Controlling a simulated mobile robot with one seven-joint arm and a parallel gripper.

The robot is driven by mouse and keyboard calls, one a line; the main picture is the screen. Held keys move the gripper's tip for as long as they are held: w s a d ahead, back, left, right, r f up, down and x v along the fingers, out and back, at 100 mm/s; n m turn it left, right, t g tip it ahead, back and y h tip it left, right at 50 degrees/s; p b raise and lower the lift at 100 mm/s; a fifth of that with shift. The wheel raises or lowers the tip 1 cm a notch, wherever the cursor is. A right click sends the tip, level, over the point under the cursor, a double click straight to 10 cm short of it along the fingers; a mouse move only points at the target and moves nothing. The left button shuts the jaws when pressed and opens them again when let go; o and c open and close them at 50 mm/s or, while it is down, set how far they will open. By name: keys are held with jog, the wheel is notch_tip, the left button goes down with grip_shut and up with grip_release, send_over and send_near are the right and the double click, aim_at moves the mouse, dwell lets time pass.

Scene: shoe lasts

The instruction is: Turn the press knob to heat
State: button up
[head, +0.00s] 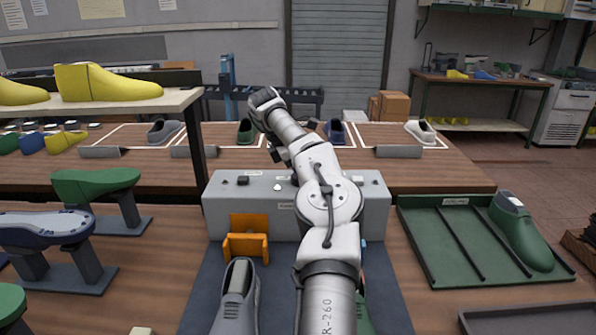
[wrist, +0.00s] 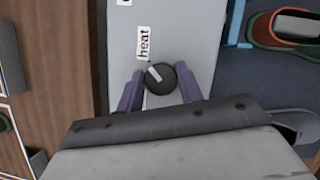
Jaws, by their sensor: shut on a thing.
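The press knob (wrist: 165,85) is a round black dial with a white pointer mark, set on the grey top of the press. In the wrist view its mark slants up and left, roughly toward the "heat" label (wrist: 143,42). My gripper (wrist: 160,88) has its two purple fingers on either side of the knob and is shut on it. In the head view the press housing (head: 225,212) is a long grey box in the middle of the bench. My arm hides the knob and gripper there.
An orange bracket (head: 247,246) and a grey shoe (head: 236,300) are in front of the press. A green tray (head: 425,250) holding a green shoe (head: 522,235) lies at right. Green and dark blue forms on stands are at left. A raised shelf (head: 130,103) with yellow lasts stands at upper left.

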jog(key=shift+r, duration=0.1)
jog(key=o, duration=1)
jog(key=p+v, duration=0.3)
jog(key=v, duration=1)
jog(key=shift+r, duration=0.35)
